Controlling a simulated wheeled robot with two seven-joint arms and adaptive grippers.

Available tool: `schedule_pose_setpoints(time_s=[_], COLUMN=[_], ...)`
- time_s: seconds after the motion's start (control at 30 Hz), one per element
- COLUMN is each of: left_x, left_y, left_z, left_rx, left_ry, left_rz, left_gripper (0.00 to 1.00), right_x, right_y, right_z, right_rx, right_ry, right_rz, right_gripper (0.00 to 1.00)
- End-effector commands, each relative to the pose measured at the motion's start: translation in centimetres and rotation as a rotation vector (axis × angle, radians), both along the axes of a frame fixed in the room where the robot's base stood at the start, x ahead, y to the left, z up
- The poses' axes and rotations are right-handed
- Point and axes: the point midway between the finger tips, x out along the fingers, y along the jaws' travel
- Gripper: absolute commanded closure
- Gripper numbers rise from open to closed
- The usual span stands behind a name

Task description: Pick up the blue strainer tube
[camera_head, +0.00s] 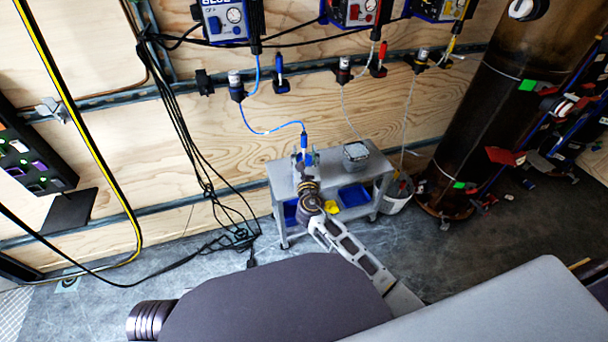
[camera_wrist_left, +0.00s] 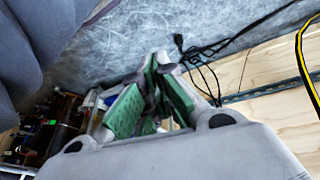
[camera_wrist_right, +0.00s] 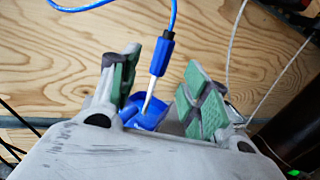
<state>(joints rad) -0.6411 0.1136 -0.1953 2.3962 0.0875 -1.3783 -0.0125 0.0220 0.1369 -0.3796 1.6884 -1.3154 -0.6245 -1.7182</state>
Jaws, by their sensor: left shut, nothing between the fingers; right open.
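The blue strainer tube (camera_wrist_right: 161,57), a blue sleeve with a pale stem on a blue hose, stands upright in the right wrist view. It appears between the two fingers there, with space on both sides. The stem's lower end meets a blue piece (camera_wrist_right: 150,110) partly hidden by my gripper. In the head view the tube (camera_head: 304,142) is above the grey cart. My right gripper (camera_head: 306,162) is open and empty at the cart, just below the tube in the picture. My left gripper (camera_wrist_left: 155,75) is shut and empty in the left wrist view; the head view does not show it.
The grey cart (camera_head: 372,168) carries a grey box (camera_head: 356,152) and has blue bins (camera_head: 354,195) below. A white bucket (camera_head: 398,196) and a large dark cylinder (camera_head: 478,120) stand to the right. Black cables (camera_head: 200,160) hang on the left. A plywood wall is behind.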

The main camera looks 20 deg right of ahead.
Motion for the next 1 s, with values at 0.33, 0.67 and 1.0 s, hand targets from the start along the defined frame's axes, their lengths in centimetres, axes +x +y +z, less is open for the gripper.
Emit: schedule_pose_setpoints(time_s=[0.33,0.67,1.0], left_x=[0.3,0.2,0.7], left_y=[-0.4,-0.4,-0.8], left_z=[-1.4,-1.7,-2.2], left_rx=[-0.02,-0.018,-0.041], left_ry=[-0.021,-0.015,-0.046], left_rz=[0.003,0.001,0.003], left_gripper=[1.0,1.0,1.0], right_x=[2.3,2.4,3.9], right_y=[-0.5,-0.6,-1.0], right_z=[-0.1,0.0,-0.1], right_rx=[-0.001,0.0,0.002], right_ry=[0.001,0.001,-0.001], right_rz=[0.0,0.0,0.0], right_gripper=[0.53,0.53,0.53])
